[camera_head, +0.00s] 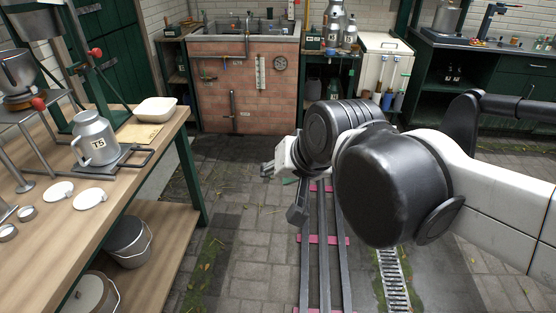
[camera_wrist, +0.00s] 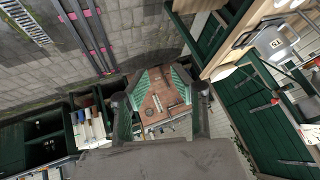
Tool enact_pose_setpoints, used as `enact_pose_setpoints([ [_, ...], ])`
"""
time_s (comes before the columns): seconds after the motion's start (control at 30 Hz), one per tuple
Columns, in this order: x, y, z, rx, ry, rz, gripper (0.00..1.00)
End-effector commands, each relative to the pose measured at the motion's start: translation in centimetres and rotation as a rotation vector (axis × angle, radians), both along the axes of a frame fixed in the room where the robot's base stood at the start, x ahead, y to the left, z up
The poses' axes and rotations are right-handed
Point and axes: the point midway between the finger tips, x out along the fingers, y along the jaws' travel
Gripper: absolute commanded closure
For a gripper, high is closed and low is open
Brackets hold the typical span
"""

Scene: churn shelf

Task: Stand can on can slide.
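A dark flat metal piece with a bar handle (camera_head: 133,160) lies at the can's base and may be the can slide. I cannot tell whether the can rests on it or beside it. My gripper (camera_head: 280,188) is over the floor to the right of the table, well apart from the can. In the wrist view its fingers (camera_wrist: 160,98) are spread with nothing between them.
The table (camera_head: 120,195) also holds a white tub (camera_head: 155,109), flat white discs (camera_head: 90,199) and a green-framed stand. A bucket (camera_head: 128,240) sits on its lower shelf. Floor rails (camera_head: 322,260) run under my arm. A brick-fronted sink (camera_head: 240,80) stands behind. The floor beside the table is clear.

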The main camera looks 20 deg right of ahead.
Motion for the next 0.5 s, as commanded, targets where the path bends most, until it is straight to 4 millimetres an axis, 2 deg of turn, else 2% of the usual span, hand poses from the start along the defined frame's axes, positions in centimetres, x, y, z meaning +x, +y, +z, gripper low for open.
enact_pose_setpoints([
  [0.03, -1.5, -1.1, -0.7, -0.057, 0.001, 0.028, 0.76],
  [0.1, -3.2, -2.3, -1.6, -0.133, 0.003, 0.072, 0.76],
  [0.2, -4.9, -3.6, -2.5, -0.218, 0.009, 0.121, 0.76],
  [0.33, -6.1, -4.5, -3.2, -0.276, 0.017, 0.157, 0.76],
  [0.5, -6.4, -4.7, -3.3, -0.29, 0.018, 0.167, 0.76],
])
